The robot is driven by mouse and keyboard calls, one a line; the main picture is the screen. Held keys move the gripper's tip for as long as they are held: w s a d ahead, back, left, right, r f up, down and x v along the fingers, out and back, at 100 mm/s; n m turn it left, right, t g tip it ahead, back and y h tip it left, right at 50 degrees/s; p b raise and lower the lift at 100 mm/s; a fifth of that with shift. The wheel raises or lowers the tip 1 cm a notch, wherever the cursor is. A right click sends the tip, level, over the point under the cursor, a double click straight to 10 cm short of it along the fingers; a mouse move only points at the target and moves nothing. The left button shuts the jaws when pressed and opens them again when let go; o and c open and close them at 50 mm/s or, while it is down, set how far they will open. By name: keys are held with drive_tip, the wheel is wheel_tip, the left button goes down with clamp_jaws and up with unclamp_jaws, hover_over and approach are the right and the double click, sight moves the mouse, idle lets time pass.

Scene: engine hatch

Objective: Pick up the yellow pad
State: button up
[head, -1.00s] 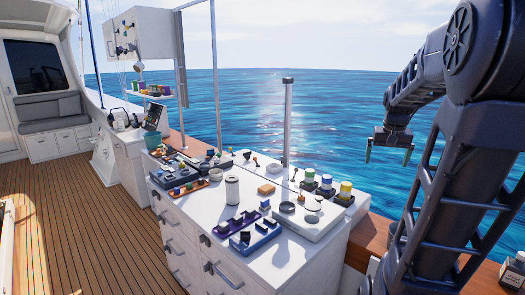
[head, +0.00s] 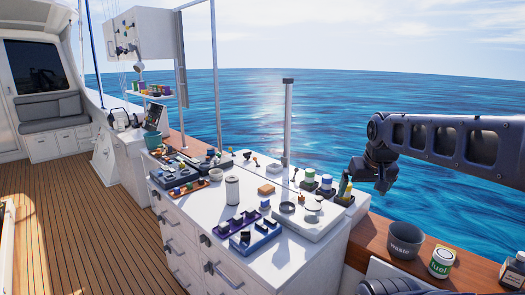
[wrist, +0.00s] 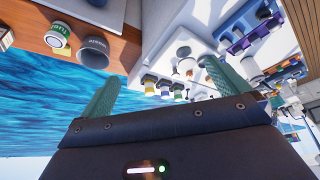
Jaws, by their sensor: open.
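A grey waste bin (head: 405,240) and a fuel can (head: 442,262) stand on the wooden ledge at right. A white canister (head: 232,190), a blue tray (head: 255,236) and a purple tray (head: 238,222) stand near the block. A grey post (head: 287,125) rises behind it.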

drive_tip(key=shift+c, duration=0.4)
drive_tip(key=shift+c, duration=1.2)
drive_tip(key=w+d+m+g, duration=0.1)
drive_tip(key=w+d+m, duration=0.65)
drive_tip(key=w, duration=0.45)
drive_tip(key=w+d+f+m+g, duration=0.1)
drive_tip(key=w+d+f+m, duration=0.2)
drive_tip(key=w+d, duration=0.35)
drive_tip(key=w+d+f+m, duration=0.3)
drive_tip(key=d, duration=0.6)
drive_tip(key=w+d+f+m+g, duration=0.1)
drive_tip(key=w+d+f+m, duration=0.15)
drive_tip(key=d+f, duration=0.4)
drive_tip(key=w+d+f+m, duration=0.1)
drive_tip(key=d+f+m, duration=0.3)
drive_tip(key=d, duration=0.5)
drive_tip(key=s+d+f+m+g, duration=0.1)
drive_tip(key=s+d+f+m, duration=0.15)
drive_tip(key=d+f, duration=0.55)
drive_tip(key=s+d+f+m+g, duration=0.15)
drive_tip(key=d+f+m, duration=0.25)
drive_tip(key=d+f, duration=0.45)
drive_tip(key=shift+t, duration=0.45)
drive_tip(key=shift+s+a+f, duration=0.1)
drive_tip(key=shift+s+f, duration=0.05)
drive_tip(key=shift+f, duration=2.5)
drive_tip(key=shift+s+a+f, duration=0.1)
drive_tip(key=shift+f, duration=2.55)
